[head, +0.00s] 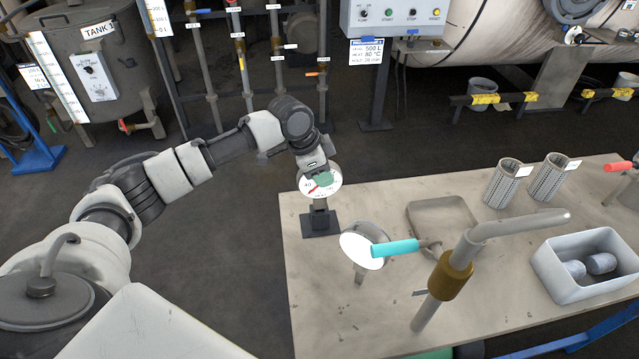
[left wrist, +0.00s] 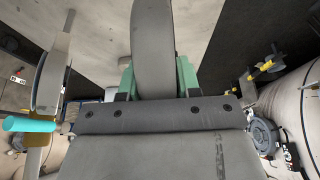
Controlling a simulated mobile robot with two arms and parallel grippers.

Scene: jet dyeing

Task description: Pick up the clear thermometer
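A round dial thermometer (head: 318,192) with a clear white face, printed marks and a red needle stands upright over a small dark base at the table's back left corner. My left gripper (head: 323,176) reaches it from above, with a green finger pad across the upper part of the face. In the left wrist view, the grey edge of the dial (left wrist: 153,45) lies between the two green pads, which sit flush on both sides. A second round dial (head: 361,246) with a blank-looking white face stands tilted nearby. My right gripper is not in view.
A bent pipe (head: 490,231) with a brass collar and a cyan handle (head: 395,247) rise close by. A shallow grey tray (head: 412,218), two perforated cylinders (head: 501,186) (head: 547,180) and a grey bin (head: 560,282) stand on the table (head: 310,300). Its front left is clear.

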